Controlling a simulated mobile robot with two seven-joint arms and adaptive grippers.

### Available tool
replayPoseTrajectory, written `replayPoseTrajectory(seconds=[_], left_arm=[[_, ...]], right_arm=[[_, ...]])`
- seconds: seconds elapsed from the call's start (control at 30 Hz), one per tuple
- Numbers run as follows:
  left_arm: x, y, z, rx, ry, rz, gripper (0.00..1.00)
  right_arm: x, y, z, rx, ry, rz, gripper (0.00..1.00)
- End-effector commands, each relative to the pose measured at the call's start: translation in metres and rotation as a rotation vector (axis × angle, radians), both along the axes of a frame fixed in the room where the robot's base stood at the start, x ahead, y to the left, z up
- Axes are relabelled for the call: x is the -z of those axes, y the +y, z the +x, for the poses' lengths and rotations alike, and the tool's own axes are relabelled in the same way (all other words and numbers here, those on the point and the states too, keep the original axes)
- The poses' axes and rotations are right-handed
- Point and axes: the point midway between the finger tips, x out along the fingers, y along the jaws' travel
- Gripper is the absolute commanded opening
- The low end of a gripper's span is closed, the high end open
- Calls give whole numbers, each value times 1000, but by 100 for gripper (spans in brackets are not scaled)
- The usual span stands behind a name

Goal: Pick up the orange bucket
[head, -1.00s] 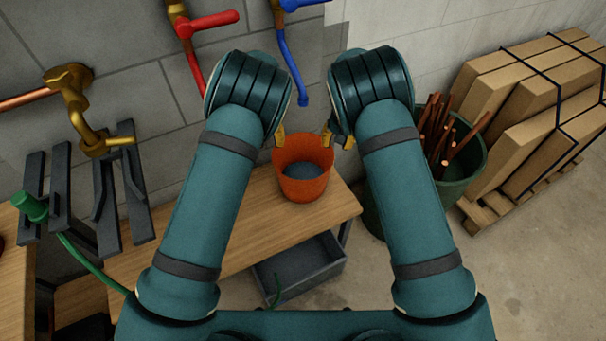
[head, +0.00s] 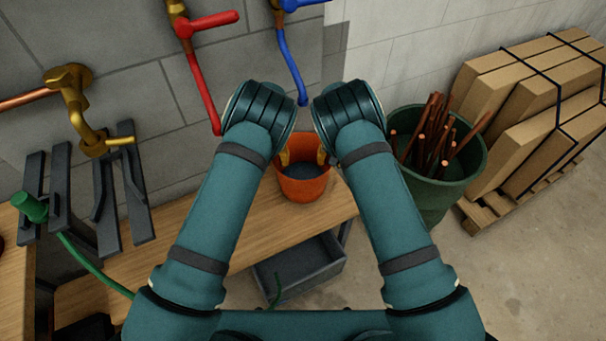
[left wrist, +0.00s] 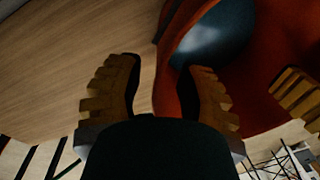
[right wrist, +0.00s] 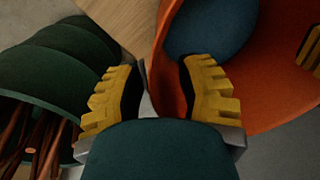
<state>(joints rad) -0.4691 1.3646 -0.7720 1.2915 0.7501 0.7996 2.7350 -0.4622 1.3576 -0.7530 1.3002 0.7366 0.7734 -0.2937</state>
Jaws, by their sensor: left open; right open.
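The orange bucket (head: 303,188) stands upright on the wooden bench (head: 250,225), with something dark blue-grey inside it. My left gripper (head: 284,158) is open at the bucket's left rim, and my right gripper (head: 321,157) is open at its right rim. In the left wrist view, the wall of the bucket (left wrist: 272,62) passes between or close to the open fingers (left wrist: 163,78). In the right wrist view, the bucket (right wrist: 288,85) likewise has its edge between or near the open fingers (right wrist: 163,75). Contact cannot be told. My forearms hide part of the bench.
A green bin (head: 462,165) with copper pipe pieces stands just right of the bench. Red (head: 208,22) and blue (head: 290,65) pipes with valves are on the wall behind. A grey open tray (head: 305,275) is below the bench. Strapped boxes (head: 535,100) stand at the right.

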Motion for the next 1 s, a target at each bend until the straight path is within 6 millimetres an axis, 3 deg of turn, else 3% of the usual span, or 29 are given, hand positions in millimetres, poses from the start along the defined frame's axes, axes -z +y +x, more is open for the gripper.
replayPoseTrajectory(seconds=[0.03,0.1,0.7,1.0], left_arm=[[0,0,0,0,0,0,22],[0,0,0,0,0,0,0],[-1,-1,0,0,0,-1,0],[-16,-1,0,1,-1,-1,0]], right_arm=[[0,0,0,0,0,0,21],[0,0,0,0,0,0,0],[-1,0,0,0,0,0,0],[-16,1,0,0,0,1,0]])
